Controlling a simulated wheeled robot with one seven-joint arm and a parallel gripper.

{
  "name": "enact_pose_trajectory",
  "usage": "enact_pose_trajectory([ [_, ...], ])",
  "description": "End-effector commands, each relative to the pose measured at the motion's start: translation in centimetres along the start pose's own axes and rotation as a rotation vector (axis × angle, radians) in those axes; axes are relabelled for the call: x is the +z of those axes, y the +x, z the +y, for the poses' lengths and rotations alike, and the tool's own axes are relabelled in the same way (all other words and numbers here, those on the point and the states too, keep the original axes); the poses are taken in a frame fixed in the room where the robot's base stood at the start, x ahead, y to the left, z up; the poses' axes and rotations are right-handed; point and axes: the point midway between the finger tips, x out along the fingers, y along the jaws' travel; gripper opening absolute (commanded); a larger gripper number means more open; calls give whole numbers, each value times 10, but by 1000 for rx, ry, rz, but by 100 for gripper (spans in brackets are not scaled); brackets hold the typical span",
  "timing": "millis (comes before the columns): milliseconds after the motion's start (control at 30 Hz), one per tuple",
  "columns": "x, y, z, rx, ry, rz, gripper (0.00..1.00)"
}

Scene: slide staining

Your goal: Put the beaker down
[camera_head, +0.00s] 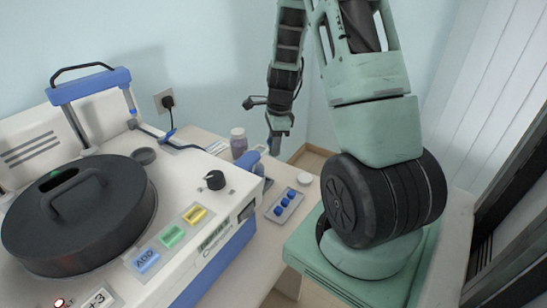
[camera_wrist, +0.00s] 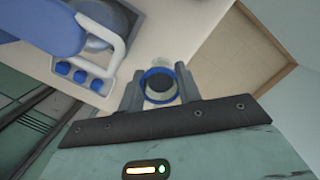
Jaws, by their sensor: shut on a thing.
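My gripper (camera_wrist: 160,88) is shut on the beaker (camera_wrist: 160,84) in the wrist view. The beaker is a small round clear vessel with a blue ring and a dark middle, one finger on each side of it. In the head view my gripper (camera_head: 278,145) points down near the back edge of the pale table (camera_head: 262,218).
The large white machine (camera_head: 190,185) fills the left. Wooden floor (camera_wrist: 242,48) lies beyond the table edge.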

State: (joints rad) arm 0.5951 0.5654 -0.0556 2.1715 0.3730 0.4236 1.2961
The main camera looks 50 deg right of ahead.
Motion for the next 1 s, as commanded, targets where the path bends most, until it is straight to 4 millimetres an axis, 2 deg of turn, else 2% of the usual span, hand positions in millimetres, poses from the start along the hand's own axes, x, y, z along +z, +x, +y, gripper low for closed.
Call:
enact_pose_trajectory([
  [500, -7, 56, 0, 1, 1, 0, 12],
  [900, -8, 62, 0, 0, 0, 0, 12],
  [933, -7, 60, 0, 0, 0, 0, 42],
  [1000, -7, 60, 0, 0, 0, 0, 55],
])
